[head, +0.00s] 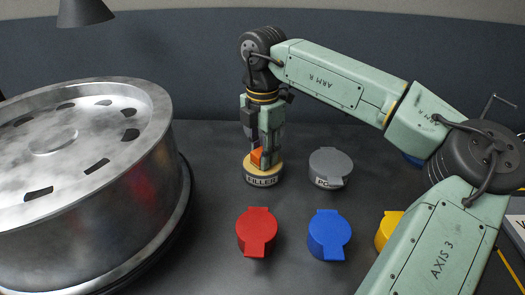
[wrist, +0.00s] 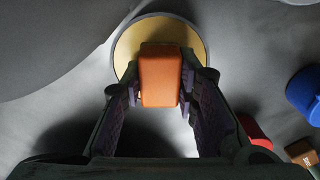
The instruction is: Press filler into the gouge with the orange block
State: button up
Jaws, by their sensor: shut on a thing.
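My gripper (head: 262,148) points down over the filler pot and is shut on the orange block (head: 257,156). In the wrist view the orange block (wrist: 161,75) sits between the two fingers. The filler pot (head: 263,178) is round with a tan top and a "FILLER" label. In the wrist view its tan filler surface (wrist: 126,50) lies directly behind the block. The block's lower end is at the pot; I cannot tell if it touches the filler. A large grey metal wheel (head: 60,140) lies flat at the left. I cannot make out the gouge.
A grey lidded pot (head: 329,166) stands right of the filler pot. A red lidded pot (head: 257,232), a blue one (head: 329,233) and a partly hidden yellow one (head: 387,231) stand in front. A lamp shade (head: 84,12) hangs at upper left. Dark table between is clear.

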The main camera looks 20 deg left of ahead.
jog(key=shift+r+p, duration=2)
jog(key=shift+r, duration=1.45)
